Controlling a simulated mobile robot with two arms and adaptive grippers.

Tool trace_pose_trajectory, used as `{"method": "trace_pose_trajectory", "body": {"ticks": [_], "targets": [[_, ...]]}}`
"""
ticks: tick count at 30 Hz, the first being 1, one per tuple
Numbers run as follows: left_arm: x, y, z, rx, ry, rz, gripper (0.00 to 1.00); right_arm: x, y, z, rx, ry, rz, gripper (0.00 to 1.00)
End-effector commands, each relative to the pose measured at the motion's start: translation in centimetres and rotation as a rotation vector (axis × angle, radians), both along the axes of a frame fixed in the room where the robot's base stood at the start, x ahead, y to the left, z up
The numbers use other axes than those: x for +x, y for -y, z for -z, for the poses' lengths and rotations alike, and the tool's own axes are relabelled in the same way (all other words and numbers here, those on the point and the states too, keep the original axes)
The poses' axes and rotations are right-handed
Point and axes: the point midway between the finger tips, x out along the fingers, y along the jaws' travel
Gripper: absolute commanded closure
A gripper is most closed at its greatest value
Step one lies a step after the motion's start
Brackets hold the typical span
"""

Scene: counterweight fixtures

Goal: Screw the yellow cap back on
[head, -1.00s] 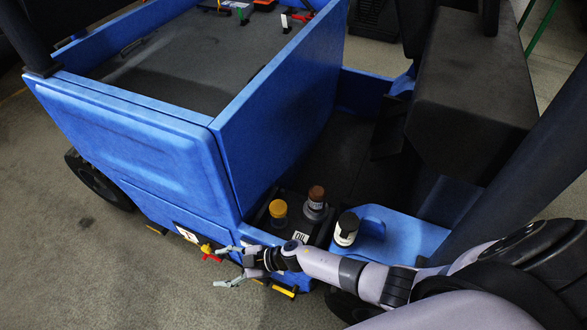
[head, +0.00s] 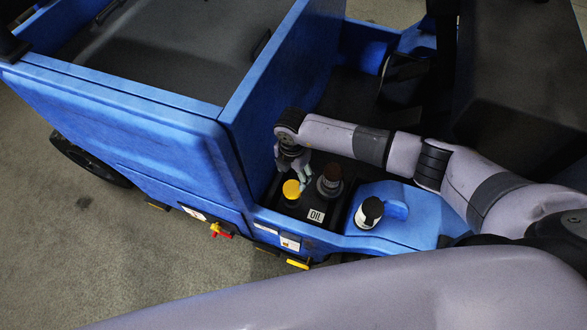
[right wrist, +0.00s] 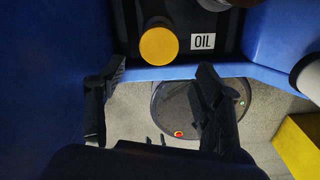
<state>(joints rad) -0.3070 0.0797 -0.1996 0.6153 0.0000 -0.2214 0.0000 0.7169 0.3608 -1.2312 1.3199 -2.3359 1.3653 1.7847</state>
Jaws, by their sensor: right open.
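The yellow cap (head: 291,189) sits on the dark panel by the OIL label (head: 316,215), inside the blue vehicle's side recess. It also shows as a round yellow disc in the right wrist view (right wrist: 159,46); how firmly it is seated cannot be told. My right gripper (head: 294,165) is just above and beside the yellow cap in the head view. In the right wrist view its two dark fingers (right wrist: 161,70) are spread apart with nothing between them, and the cap lies just beyond the fingertips. My left gripper is not in view.
A brown-capped neck (head: 330,181) stands close right of the yellow cap. A black-and-white bottle (head: 369,212) stands on the blue ledge (head: 420,222). The tall blue wall (head: 282,85) is close left of the gripper. Open floor (head: 60,250) lies at left.

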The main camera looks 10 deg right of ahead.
Motion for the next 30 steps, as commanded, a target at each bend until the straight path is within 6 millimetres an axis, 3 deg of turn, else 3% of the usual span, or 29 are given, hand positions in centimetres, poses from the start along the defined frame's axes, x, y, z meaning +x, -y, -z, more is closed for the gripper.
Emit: {"method": "trace_pose_trajectory", "body": {"ticks": [5, 18, 30], "targets": [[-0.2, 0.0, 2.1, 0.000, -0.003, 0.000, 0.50, -0.1, -0.1, 2.4, 0.002, -0.001, -0.001, 0.38], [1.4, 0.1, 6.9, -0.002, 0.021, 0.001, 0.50, 0.0, -0.1, 8.3, 0.003, -0.003, 0.000, 0.38], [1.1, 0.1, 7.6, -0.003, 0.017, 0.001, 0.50, 0.0, -0.1, 9.3, 0.004, -0.002, 0.000, 0.38]]}}
